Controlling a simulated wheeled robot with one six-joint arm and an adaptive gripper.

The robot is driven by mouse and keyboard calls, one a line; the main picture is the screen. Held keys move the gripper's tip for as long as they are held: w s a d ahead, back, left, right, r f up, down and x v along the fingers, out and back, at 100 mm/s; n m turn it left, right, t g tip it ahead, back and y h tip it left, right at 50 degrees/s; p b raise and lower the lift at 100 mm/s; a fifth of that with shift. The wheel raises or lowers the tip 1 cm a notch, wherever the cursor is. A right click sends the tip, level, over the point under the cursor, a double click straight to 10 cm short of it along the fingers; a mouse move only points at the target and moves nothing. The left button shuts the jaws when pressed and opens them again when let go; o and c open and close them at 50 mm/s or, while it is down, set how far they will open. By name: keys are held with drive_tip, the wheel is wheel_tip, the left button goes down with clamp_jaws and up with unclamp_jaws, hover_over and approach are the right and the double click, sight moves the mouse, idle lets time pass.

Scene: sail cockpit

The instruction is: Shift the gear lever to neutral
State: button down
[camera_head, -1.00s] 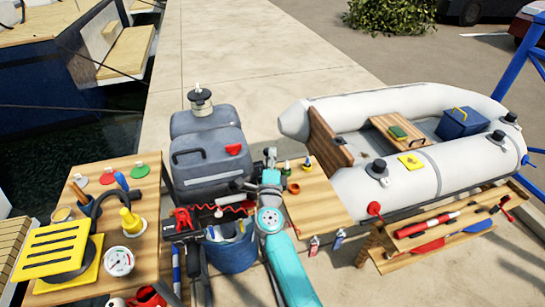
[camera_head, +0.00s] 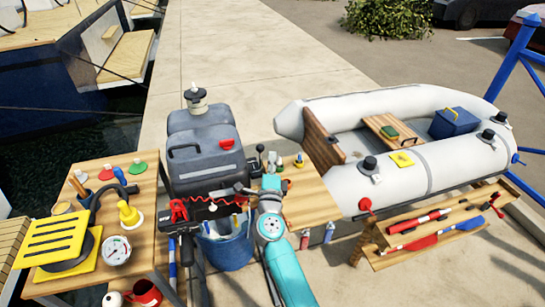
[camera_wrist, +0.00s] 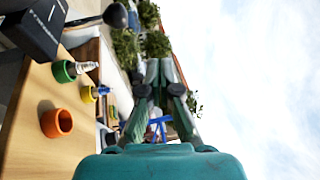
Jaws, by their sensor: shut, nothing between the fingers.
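My gripper (camera_head: 271,183) is just below and to the right of the lever in the head view. In the wrist view my gripper (camera_wrist: 160,75) has its fingers together, with nothing seen between them. The knob looks apart from the fingers. The lever's base is partly hidden, and I cannot read its setting.
A white inflatable boat (camera_head: 405,185) is at right; a cluttered wooden table (camera_head: 143,225) is at left.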

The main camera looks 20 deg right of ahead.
drive_tip(key=s+a+r, duration=0.1)
drive_tip(key=s+a, duration=0.1)
drive_tip(key=s, duration=0.4)
drive_tip(key=shift+s+r, duration=0.2)
drive_tip(key=shift+s, duration=0.05)
drive_tip(key=shift+a, duration=0.1)
drive_tip(key=s+d+f+n+y, duration=0.1)
drive_tip(key=s+d+f+n, duration=0.15)
drive_tip(key=s, duration=0.55)
drive_tip(key=s+d+f+n+y, duration=0.1)
drive_tip(key=s+f+n, duration=0.25)
drive_tip(key=s, duration=0.55)
drive_tip(key=s+d+f+n, duration=0.1)
drive_tip(key=s+f+n, duration=0.25)
drive_tip(key=s, duration=0.45)
drive_tip(key=s+a+r+n+g+y, duration=0.2)
drive_tip(key=s+n, duration=1.1)
drive_tip(key=s, duration=1.4)
drive_tip(key=g+y, duration=0.2)
drive_tip(key=shift+y, duration=0.3)
